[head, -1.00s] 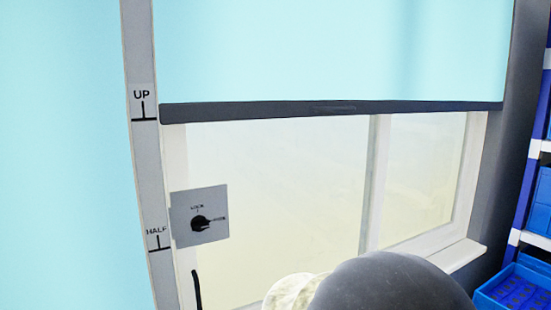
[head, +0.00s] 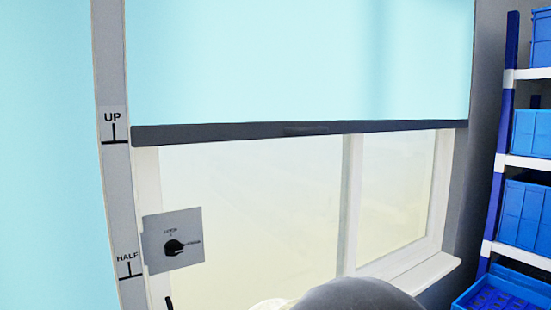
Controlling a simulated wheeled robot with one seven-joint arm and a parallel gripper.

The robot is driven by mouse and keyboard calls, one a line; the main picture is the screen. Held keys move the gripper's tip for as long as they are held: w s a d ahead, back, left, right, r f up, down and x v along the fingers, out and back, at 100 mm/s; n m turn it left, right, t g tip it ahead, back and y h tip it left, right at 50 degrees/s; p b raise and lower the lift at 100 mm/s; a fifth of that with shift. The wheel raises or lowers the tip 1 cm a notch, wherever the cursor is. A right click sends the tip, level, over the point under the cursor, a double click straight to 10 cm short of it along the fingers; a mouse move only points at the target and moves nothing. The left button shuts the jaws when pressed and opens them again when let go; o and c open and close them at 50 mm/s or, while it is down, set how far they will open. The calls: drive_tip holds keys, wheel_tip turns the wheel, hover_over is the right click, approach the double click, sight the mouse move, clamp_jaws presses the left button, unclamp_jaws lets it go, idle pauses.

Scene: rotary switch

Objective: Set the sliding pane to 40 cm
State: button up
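The window with its sliding pane (head: 250,190) fills the middle of the head view, below a light blue blind (head: 300,60). A grey plate with a black rotary switch (head: 173,247) is at the window's left side. Its labels are small; the upper one seems to read LOCK, and the switch pointer points right toward the other label. Part of a black handle (head: 169,302) shows below the plate. My gripper is not in view; a dark rounded part and a pale part at the bottom edge look like mine and hide the lower window.
A grey strip marked UP (head: 113,125) and HALF (head: 128,265) runs down left of the window. The blind's dark bottom bar (head: 300,130) crosses the upper window. A rack with blue bins (head: 525,215) stands at the right. A white sill (head: 425,272) juts out at lower right.

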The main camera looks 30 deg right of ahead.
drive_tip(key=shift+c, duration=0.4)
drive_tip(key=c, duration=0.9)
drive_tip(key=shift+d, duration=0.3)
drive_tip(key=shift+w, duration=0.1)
